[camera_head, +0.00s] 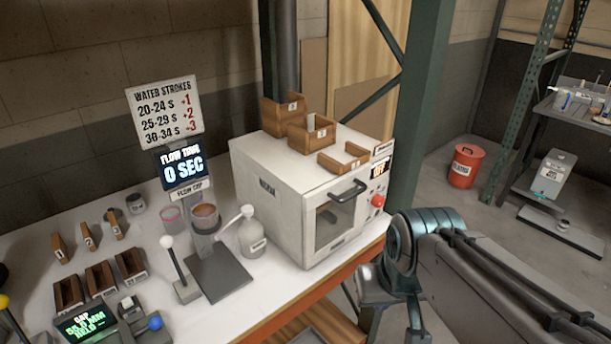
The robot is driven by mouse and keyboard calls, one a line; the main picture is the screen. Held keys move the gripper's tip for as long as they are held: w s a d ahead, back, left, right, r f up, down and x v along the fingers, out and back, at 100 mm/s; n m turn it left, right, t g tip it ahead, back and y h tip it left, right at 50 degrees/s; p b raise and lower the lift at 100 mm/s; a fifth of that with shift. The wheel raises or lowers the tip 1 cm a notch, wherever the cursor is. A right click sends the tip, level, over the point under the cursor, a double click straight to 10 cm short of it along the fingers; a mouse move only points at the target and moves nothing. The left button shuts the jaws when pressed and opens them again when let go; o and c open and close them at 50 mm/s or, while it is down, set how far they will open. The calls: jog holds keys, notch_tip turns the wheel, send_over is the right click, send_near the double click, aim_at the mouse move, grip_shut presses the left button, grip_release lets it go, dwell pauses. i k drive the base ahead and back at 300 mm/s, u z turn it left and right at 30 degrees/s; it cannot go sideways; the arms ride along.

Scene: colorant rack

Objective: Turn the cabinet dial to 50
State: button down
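The white cabinet (280,210) stands on the bench with its door closed and a dark bar handle (347,191) across the door's top. The red dial (378,200) sits on the right part of the cabinet front, below a small display (380,169) that reads OFF. The dial's pointer and scale are too small to read. My gripper (394,318) is at the lower middle, below and in front of the dial and apart from it. My arm's joint partly covers it and the bottom edge cuts it off, so its opening is unclear.
Three wooden bins (312,134) sit on the cabinet top. A white bottle (252,238), a dark plate (219,275), cups and lever devices stand to its left on the white bench (265,308). A green post (420,100) rises close to the cabinet's right.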

aim_at(377, 200)
jog(key=k, duration=0.6)
jog(key=z, duration=0.85)
jog(key=i, duration=1.05)
jog(key=u, duration=0.3)
